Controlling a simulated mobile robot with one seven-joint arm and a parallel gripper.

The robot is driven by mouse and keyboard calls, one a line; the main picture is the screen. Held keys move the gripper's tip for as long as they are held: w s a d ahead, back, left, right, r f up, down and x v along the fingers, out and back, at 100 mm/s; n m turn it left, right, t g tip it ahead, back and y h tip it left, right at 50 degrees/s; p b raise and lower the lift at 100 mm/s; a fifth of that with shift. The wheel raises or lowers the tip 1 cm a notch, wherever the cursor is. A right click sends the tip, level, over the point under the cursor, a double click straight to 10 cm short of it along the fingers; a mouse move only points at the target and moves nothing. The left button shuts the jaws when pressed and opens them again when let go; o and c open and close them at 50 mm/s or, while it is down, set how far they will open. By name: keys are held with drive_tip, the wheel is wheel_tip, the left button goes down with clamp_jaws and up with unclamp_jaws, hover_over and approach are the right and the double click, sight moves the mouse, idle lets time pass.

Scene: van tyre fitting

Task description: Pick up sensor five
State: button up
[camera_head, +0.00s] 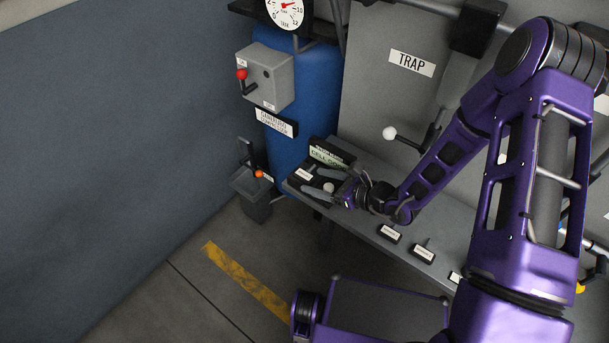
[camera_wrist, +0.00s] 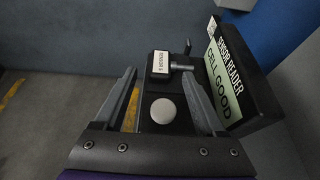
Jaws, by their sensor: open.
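A small dark sensor (camera_wrist: 160,64) with a white label, which seems to read SENSOR 5, lies on the sensor reader's base in the wrist view. Its grey stem points right. In the head view its label (camera_head: 304,174) shows at the bench's left end. My gripper (camera_wrist: 158,74) is open, with one finger on each side in the picture and the sensor at the level of the fingertips. I cannot tell whether a finger touches it. In the head view my gripper (camera_head: 320,190) reaches left over the bench end. The sensor reader (camera_wrist: 236,80) displays CELL GOOD.
A pale round disc (camera_wrist: 164,111) sits on the reader base between the fingers. Several labelled sensors, one here (camera_head: 389,234), stand along the grey bench (camera_head: 365,218). A blue tank (camera_head: 290,100) stands behind the bench end. The floor (camera_head: 215,290) at left is clear.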

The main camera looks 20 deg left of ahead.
drive_tip(key=shift+w+a+f, duration=0.1)
drive_tip(key=shift+a+f, duration=0.05)
drive_tip(key=shift+a, duration=0.05)
clamp_jaws()
idle(0.3)
